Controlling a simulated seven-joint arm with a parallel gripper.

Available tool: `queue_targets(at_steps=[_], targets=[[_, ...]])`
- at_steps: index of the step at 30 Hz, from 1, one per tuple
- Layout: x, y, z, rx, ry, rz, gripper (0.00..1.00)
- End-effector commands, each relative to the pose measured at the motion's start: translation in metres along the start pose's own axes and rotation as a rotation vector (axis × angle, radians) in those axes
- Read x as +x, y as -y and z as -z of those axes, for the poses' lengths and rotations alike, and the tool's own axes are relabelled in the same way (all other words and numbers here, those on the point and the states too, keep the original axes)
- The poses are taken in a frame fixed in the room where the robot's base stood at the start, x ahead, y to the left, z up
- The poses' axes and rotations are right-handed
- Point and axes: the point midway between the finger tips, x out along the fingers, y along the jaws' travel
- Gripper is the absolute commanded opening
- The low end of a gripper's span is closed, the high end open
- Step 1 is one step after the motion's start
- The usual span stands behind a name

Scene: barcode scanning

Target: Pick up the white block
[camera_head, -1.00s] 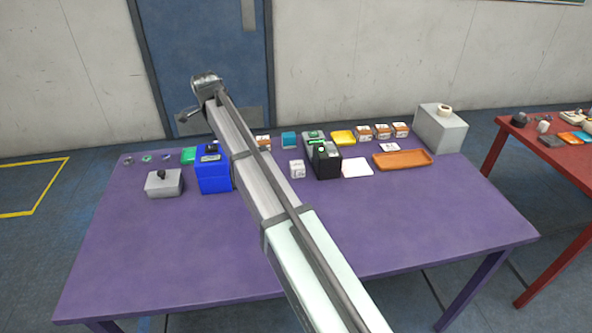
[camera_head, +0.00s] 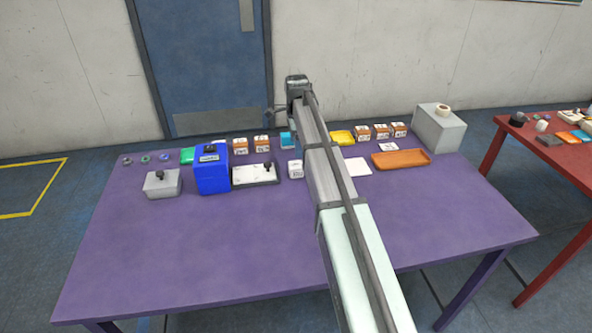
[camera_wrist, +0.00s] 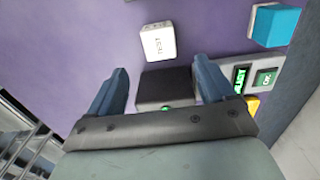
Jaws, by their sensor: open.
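The white block (camera_head: 295,169) stands on the purple table, just left of my arm in the head view. In the wrist view the white block (camera_wrist: 158,40) shows a face lettered "TEST", beyond my fingertips and apart from them. My gripper (camera_wrist: 160,80) is open, with its two blue-grey fingers spread and no block between them. A black box (camera_wrist: 165,88) shows in the gap between the fingers, below the white block in the picture. In the head view my arm hides the black box, and my fingers cannot be made out clearly.
A blue box (camera_head: 211,170), a white tray (camera_head: 252,174) and a grey box (camera_head: 162,184) stand left of the block. A white pad (camera_head: 357,166) and an orange tray (camera_head: 400,159) lie to the right. The table front (camera_head: 230,240) is clear.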

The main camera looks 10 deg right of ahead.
Motion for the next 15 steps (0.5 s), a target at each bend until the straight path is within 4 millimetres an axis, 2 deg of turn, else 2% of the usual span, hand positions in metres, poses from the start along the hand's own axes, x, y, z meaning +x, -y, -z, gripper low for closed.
queue_targets(at_steps=[1,6,10,15], targets=[[0.011,-0.001,0.000,0.000,0.000,-0.003,0.83],[0.036,-0.001,-0.001,-0.001,0.000,-0.002,0.83],[0.048,0.000,-0.001,-0.001,0.000,0.000,0.83],[0.054,0.000,-0.001,-0.001,0.000,0.000,0.83]])
